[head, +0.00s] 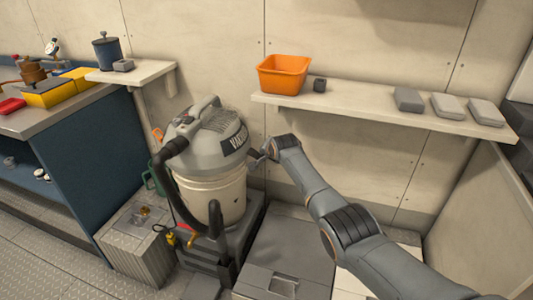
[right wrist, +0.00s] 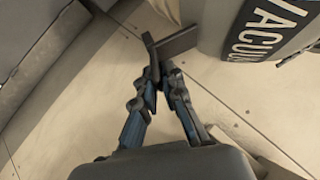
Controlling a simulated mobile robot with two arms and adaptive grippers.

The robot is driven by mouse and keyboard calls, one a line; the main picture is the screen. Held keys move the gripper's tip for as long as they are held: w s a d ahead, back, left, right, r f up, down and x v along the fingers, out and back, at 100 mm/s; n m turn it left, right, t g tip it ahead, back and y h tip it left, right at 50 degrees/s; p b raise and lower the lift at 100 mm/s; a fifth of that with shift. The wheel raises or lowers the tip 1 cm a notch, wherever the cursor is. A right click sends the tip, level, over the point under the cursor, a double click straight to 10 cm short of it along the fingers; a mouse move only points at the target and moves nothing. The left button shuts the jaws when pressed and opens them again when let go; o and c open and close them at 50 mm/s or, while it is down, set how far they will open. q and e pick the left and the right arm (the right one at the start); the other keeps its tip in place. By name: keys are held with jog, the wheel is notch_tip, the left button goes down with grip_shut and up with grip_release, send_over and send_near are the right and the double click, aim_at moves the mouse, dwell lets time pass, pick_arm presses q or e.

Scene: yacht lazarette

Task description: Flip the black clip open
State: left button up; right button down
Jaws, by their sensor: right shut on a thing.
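The vacuum (head: 205,175) has a grey lid and a cream drum and stands upright left of centre in the head view. My right arm reaches in from the lower right, and its gripper (head: 258,156) is at the right side of the lid. In the right wrist view the gripper (right wrist: 162,76) has its fingertips closed together on the dark flat clip (right wrist: 180,40). The clip sticks out beside the vacuum's lid (right wrist: 225,25) with its label. In the head view the clip is too small to tell from the fingers. My left gripper is out of view.
A wall shelf (head: 375,118) above my right arm holds an orange bin (head: 284,75), a small dark cup (head: 320,85) and grey boxes (head: 447,105). A blue workbench (head: 90,150) is at the left. A black hose (head: 165,195) hangs on the vacuum's left front.

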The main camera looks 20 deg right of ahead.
jog(key=shift+d+f, duration=0.1)
jog(key=shift+d, duration=0.05)
jog(key=c, duration=1.5)
grip_release()
jog(key=shift+s+r, duration=0.2)
jog(key=shift+r, duration=0.1)
jog(key=v, duration=1.1)
jog(key=shift+s, duration=0.2)
